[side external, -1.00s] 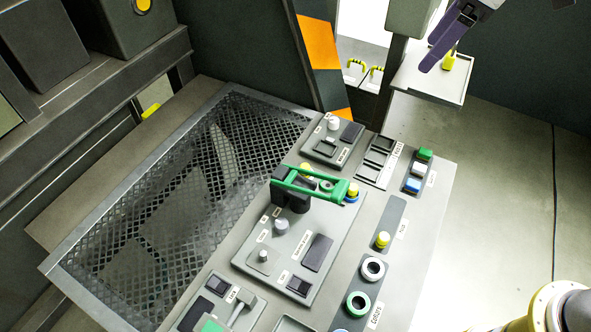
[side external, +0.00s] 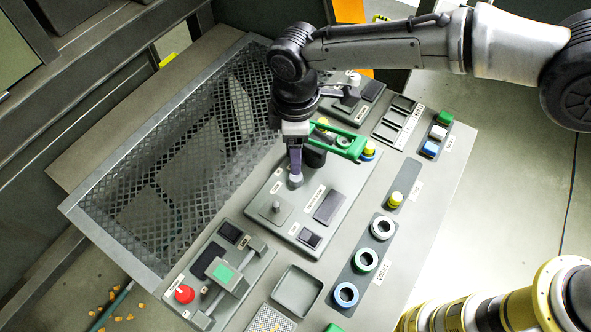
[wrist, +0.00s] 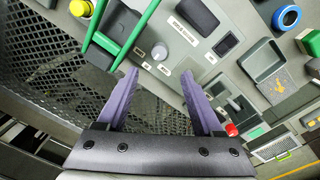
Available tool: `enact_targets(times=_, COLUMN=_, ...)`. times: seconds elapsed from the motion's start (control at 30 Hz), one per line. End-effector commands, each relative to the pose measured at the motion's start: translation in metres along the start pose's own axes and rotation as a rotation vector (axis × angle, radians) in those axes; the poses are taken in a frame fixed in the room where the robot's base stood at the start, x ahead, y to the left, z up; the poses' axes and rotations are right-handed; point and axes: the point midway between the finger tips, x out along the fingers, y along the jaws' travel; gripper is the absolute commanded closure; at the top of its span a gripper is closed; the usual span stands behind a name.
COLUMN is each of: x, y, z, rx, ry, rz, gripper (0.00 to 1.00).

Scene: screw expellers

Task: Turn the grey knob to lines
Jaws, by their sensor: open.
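A light grey round knob (side external: 296,181) stands on the raised grey panel (side external: 258,228), directly below my gripper (side external: 295,170), which partly hides it. In the wrist view the knob (wrist: 159,52) lies just ahead of and between the two purple fingertips. My gripper (wrist: 160,76) is open with nothing between the fingers, and no contact with the knob can be made out. Small white labels (wrist: 163,69) sit by the knob, but their print is too small to read. A second, darker grey knob (side external: 276,206) stands on the same panel, nearer the front.
A green handle (side external: 345,144) stands close behind the knob. A dark block (side external: 328,207) and a small dark switch (side external: 308,238) share the panel. A lever panel with a red button (side external: 185,294) is at front left. Mesh grating (side external: 180,170) lies left.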

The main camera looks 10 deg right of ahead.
Motion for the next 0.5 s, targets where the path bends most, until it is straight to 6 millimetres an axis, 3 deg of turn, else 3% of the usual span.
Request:
enact_targets(times=0.3, x=0.063, y=0.000, z=0.001, rx=0.002, ry=-0.002, rz=-0.001, gripper=0.32)
enact_targets(times=0.5, x=0.090, y=0.001, z=0.001, rx=0.002, ry=-0.002, rz=0.000, gripper=0.32)
